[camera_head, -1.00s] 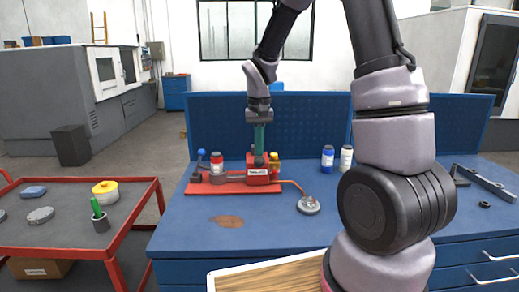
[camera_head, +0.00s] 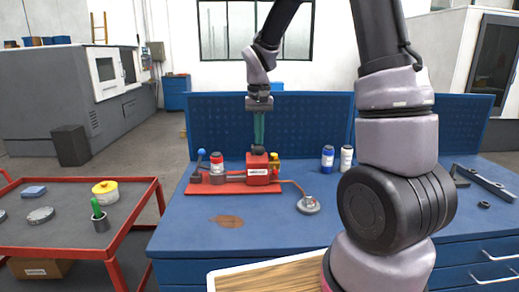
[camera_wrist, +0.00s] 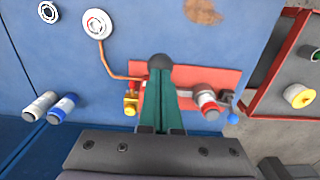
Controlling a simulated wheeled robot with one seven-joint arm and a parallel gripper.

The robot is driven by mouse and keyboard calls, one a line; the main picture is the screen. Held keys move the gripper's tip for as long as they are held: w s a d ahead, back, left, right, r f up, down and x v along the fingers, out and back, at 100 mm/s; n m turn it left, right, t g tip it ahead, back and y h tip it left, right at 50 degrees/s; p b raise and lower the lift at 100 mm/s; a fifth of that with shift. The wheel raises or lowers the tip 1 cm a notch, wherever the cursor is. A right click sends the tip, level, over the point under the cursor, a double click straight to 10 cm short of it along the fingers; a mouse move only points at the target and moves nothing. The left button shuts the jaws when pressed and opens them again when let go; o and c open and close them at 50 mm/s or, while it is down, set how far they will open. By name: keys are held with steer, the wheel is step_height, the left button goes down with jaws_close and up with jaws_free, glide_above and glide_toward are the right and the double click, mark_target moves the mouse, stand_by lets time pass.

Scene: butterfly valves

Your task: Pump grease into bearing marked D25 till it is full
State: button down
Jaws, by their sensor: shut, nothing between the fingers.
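The red grease pump (camera_head: 257,171) stands on a red base plate on the blue bench. A dark round knob (camera_wrist: 161,60) is on top of it. A copper pipe (camera_head: 294,187) runs from the pump to a round grey bearing (camera_head: 308,204), which also shows in the wrist view (camera_wrist: 97,24). No D25 mark is legible. A second ring-shaped part (camera_wrist: 47,12) lies beside that bearing in the wrist view. My gripper (camera_head: 259,145) points down above the pump. Its green fingers are together, tips at the knob; touching or apart, I cannot tell.
A red-capped canister (camera_head: 217,164) and a blue-knobbed lever (camera_head: 201,153) stand left of the pump. A blue bottle (camera_head: 327,159) and a white bottle (camera_head: 346,158) stand to the right. A red cart (camera_head: 130,249) is at left. The bench front has free room around a brown stain (camera_head: 228,222).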

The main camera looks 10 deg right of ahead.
steer(key=shift+s+a+f, duration=0.1)
steer(key=shift+s+f, duration=0.1)
steer(key=shift+f, duration=1)
steer(key=shift+s+f, duration=0.2)
steer(key=shift+f, duration=0.95)
steer(key=shift+s+a+f, duration=0.1)
steer(key=shift+s+f, duration=0.1)
steer(key=shift+f, duration=1)
steer(key=shift+w+d+r, duration=0.1)
steer(key=shift+w+r, duration=0.1)
steer(key=shift+r, duration=1)
steer(key=shift+w+d+r, duration=0.1)
steer(key=shift+w+r, duration=0.1)
steer(key=shift+r, duration=1)
steer(key=shift+w+r, duration=0.2)
steer(key=shift+r, duration=1)
steer(key=shift+r, duration=3.05)
